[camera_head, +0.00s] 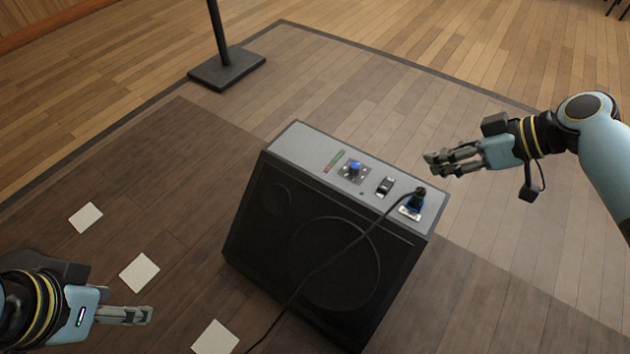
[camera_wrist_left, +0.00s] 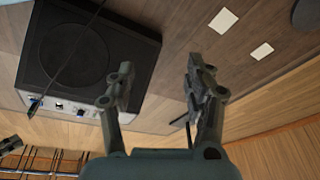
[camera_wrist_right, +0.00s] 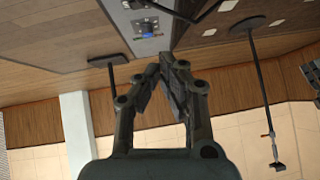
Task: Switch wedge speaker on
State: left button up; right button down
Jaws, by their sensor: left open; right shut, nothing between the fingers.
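The wedge speaker (camera_head: 300,240) stands on the dark floor, its black grille facing the front. A small coloured strip (camera_head: 334,161) lies beside the knob. My right gripper (camera_head: 432,163) is shut and empty, above and right of the panel, apart from it. In the right wrist view the knob (camera_wrist_right: 148,34) shows beyond the fingers. My left gripper (camera_head: 150,315) is open and empty, left of the speaker, low in the head view.
A black stand base (camera_head: 228,70) with a pole stands behind the speaker. Pale square cards (camera_head: 139,272) lie on the floor to the left. The black cable (camera_head: 300,290) hangs down across the speaker's front. The floor right of the speaker is clear.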

jog(key=shift+w+d+f, duration=0.2)
jog(key=shift+w+f, duration=0.2)
jog(key=shift+w, duration=0.2)
pick_arm(q)
jog(key=shift+s+f+b, duration=0.35)
jog(key=shift+s+f, duration=0.4)
jog(key=shift+f, duration=0.3)
pick_arm(e)
jog(key=shift+w+r, duration=0.3)
jog(key=shift+w, duration=0.15)
jog(key=shift+f, duration=0.15)
